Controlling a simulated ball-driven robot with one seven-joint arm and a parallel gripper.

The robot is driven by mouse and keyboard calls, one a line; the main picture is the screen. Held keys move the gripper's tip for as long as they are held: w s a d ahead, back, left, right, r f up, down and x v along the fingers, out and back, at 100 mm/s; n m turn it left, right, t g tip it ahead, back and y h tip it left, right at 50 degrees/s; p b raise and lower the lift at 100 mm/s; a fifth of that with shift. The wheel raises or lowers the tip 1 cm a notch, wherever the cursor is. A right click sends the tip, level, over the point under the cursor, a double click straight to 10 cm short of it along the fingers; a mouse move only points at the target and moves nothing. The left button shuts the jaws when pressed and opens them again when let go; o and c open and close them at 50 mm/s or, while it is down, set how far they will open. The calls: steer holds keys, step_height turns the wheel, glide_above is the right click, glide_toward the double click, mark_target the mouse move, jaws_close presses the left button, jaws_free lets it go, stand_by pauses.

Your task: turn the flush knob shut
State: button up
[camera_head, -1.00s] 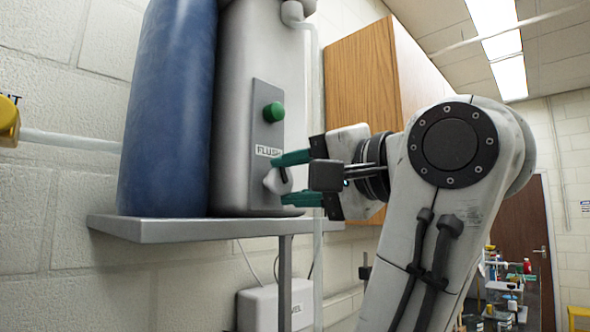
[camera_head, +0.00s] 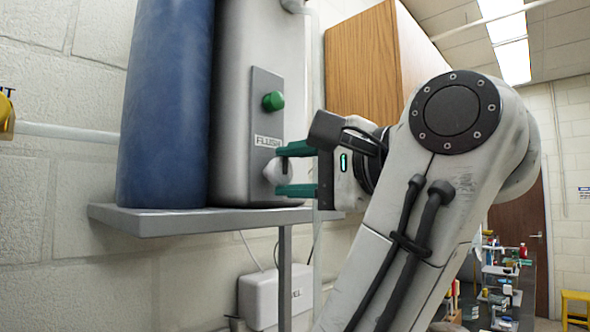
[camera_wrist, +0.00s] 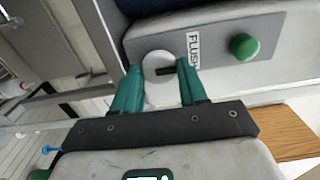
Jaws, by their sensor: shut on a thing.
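The flush knob (camera_head: 275,172) is a pale round knob under the FLUSH label (camera_head: 267,141) on a grey panel. In the wrist view the knob (camera_wrist: 151,62) shows between the fingers, with a dark bar across its face. My gripper (camera_head: 284,170) has green fingers, one above the other in the head view, and is shut on the knob. The wrist view also shows my gripper (camera_wrist: 158,75) with a finger on each side of the knob. The fingers hide part of the knob in the head view.
A green button (camera_head: 273,101) sits above the label. The grey unit (camera_head: 230,100) stands on a metal shelf (camera_head: 150,218) beside a blue cylinder (camera_head: 165,100). A wooden cabinet (camera_head: 365,65) hangs behind my arm. A white box (camera_head: 270,300) is below the shelf.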

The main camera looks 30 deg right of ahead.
steer(key=shift+d+f, duration=0.1)
steer(key=o, duration=1)
steer(key=shift+s, duration=0.1)
steer(key=shift+s+d+r+p, duration=0.25)
steer(key=shift+s+p, duration=0.05)
steer(key=shift+s+d+p, duration=0.2)
steer(key=shift+s+p, duration=0.2)
steer(key=shift+s, duration=0.4)
steer(key=b+v, duration=0.2)
steer(key=v, duration=0.6)
steer(key=shift+f+b, duration=0.2)
steer(key=shift+b, duration=0.1)
